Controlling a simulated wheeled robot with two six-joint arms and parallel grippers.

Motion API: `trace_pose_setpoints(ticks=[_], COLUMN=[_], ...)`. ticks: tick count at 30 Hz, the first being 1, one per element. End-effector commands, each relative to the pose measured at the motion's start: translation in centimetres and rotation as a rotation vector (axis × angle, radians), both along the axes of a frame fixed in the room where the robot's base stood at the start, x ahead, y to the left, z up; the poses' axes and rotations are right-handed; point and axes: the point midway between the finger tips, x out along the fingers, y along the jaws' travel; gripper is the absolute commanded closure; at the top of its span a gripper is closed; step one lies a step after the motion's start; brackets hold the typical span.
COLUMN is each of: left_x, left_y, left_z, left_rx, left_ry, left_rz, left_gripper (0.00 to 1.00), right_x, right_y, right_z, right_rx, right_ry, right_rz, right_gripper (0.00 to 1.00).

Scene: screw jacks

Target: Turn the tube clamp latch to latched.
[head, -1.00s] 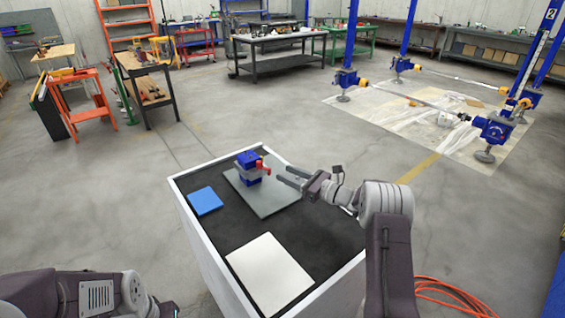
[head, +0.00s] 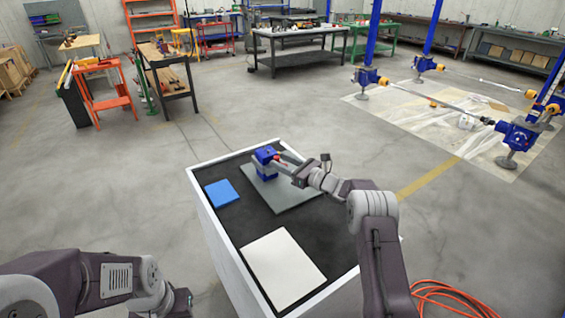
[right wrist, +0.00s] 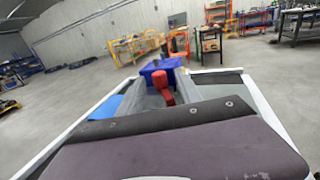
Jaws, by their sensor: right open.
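The blue tube clamp (head: 266,155) stands on a grey plate (head: 296,197) on the cart top. Its red latch (head: 281,158) sticks out to the right, toward my right gripper. In the right wrist view the clamp (right wrist: 160,66) is ahead, with the red latch (right wrist: 164,88) pointing toward the camera. My right gripper (head: 283,168) is open at the clamp, its fingers close around or beside the latch. I cannot tell whether they touch it. My left arm shows at the lower left of the head view, but its gripper is not visible.
A blue pad (head: 222,192) and a white board (head: 283,268) lie on the cart's black top. The cart has a raised white rim (head: 213,225). An orange cable (head: 450,305) lies on the floor at the right. Benches stand well behind.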

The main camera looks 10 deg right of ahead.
Motion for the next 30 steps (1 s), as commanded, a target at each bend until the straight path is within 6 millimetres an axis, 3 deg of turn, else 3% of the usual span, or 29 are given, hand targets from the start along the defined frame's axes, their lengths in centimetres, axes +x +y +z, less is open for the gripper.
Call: trace_pose_setpoints(ticks=[1, 5, 6, 11, 19, 30], left_x=[0.0, 0.0, 0.0, 0.0, 0.0, 0.0], left_y=[0.0, 0.0, 0.0, 0.0, 0.0, 0.0], left_z=[0.0, 0.0, 0.0, -0.3, -2.6, -2.6], left_rx=[0.000, 0.000, 0.000, 0.000, 0.000, 0.000], left_ry=[0.000, 0.000, 0.000, 0.000, 0.000, 0.000], left_rz=[0.000, 0.000, 0.000, 0.000, 0.000, 0.000], left_gripper=[0.64, 0.64, 0.64, 0.64, 0.64, 0.64], right_x=[0.0, 0.0, 0.0, 0.0, 0.3, 0.2], right_y=[0.0, 0.0, 0.0, -0.1, -0.2, -0.3], right_z=[0.0, 0.0, 0.0, -0.1, -0.1, 0.2], right_rx=[0.000, 0.000, 0.000, 0.000, 0.004, 0.001], right_ry=[0.000, 0.000, 0.000, -0.004, -0.011, -0.002], right_rz=[0.000, 0.000, 0.000, 0.008, 0.114, 0.138], right_gripper=[0.62, 0.98, 1.00, 1.00, 1.00, 1.00])
